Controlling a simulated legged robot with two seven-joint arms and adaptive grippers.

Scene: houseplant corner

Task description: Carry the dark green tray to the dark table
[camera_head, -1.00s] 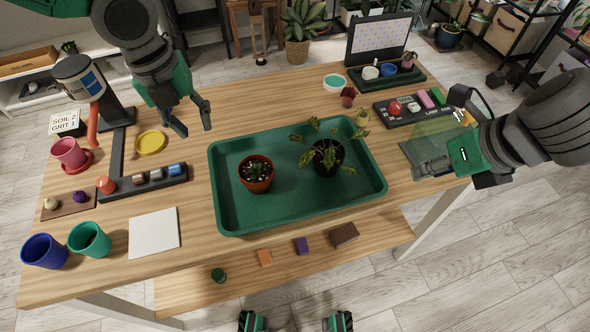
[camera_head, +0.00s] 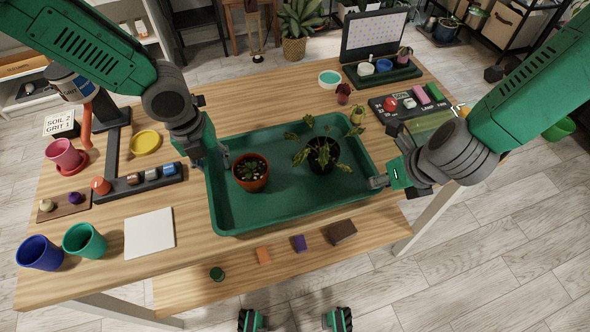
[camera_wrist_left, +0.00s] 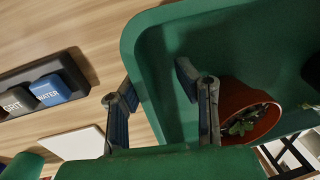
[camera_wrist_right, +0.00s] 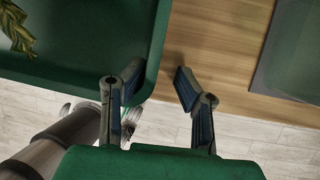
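The dark green tray (camera_head: 290,207) rests on the light wooden table. It holds a small succulent in a terracotta pot (camera_head: 251,180) and a leafy plant in a dark pot (camera_head: 322,165). My left gripper (camera_head: 212,158) is at the tray's left side; in the left wrist view its fingers (camera_wrist_left: 156,80) are apart, one on each side of the rim. My right gripper (camera_head: 379,181) is at the tray's right side; in the right wrist view its fingers (camera_wrist_right: 158,72) are apart with the right rim between them. Contact with the rim is unclear. I see no dark table.
Left of the tray are a dark block rack (camera_head: 140,182), a yellow saucer (camera_head: 145,142), a white sheet (camera_head: 149,233) and blue and green cups (camera_head: 85,241). Behind right stand a calendar stand (camera_head: 375,38) and a control panel (camera_head: 408,102). A lower wooden ledge (camera_head: 205,267) holds small blocks.

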